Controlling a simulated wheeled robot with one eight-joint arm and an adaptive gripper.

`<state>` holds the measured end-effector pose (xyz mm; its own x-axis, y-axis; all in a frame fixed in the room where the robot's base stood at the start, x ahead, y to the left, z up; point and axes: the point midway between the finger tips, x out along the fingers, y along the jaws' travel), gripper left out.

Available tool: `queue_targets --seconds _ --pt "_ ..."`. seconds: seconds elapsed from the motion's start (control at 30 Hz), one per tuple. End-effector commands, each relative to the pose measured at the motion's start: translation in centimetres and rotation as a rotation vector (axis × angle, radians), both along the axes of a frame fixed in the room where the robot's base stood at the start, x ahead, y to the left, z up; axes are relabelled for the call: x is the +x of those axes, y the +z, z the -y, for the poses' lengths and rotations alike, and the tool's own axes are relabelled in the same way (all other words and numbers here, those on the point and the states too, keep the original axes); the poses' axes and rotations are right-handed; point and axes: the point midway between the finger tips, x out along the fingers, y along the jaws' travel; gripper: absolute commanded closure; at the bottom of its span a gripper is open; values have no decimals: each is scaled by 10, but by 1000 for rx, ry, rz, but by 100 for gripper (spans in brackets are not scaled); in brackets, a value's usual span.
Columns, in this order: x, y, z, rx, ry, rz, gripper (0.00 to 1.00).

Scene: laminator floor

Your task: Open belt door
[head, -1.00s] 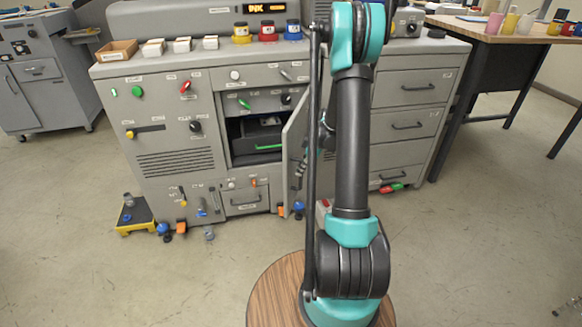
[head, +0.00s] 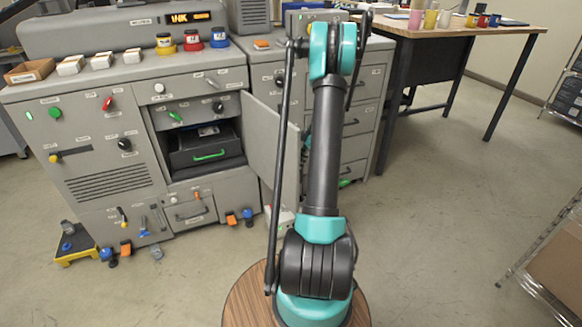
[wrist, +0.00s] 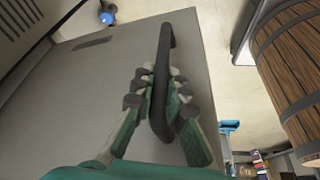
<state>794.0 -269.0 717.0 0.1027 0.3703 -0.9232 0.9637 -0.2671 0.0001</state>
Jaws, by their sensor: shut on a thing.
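The belt door (head: 268,140) is a grey panel standing ajar at the right side of an open bay in the grey machine. In the wrist view the door's face (wrist: 95,85) fills the left and middle, with a long black bar handle (wrist: 165,50) on it. My gripper (wrist: 157,88) has its green and dark fingers on both sides of this handle, shut on it. In the head view my own arm hides the gripper and the handle. Inside the bay (head: 204,145) is a dark unit with a green handle (head: 209,155).
A yellow-edged step (head: 75,243) and small coloured pieces lie on the floor at the machine's left foot. Grey drawers (head: 355,115) stand right of the door. A wooden barrel (wrist: 292,75) is at the wrist view's right. Open floor lies at the head view's right.

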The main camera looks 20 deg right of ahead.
Motion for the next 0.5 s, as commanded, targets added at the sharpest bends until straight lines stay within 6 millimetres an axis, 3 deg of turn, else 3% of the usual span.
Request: queue_targets --seconds 0.13,0.5 --pt "-1 -1 10 -3 -4 -8 100" --pt "-2 -1 13 -4 -5 -10 100"
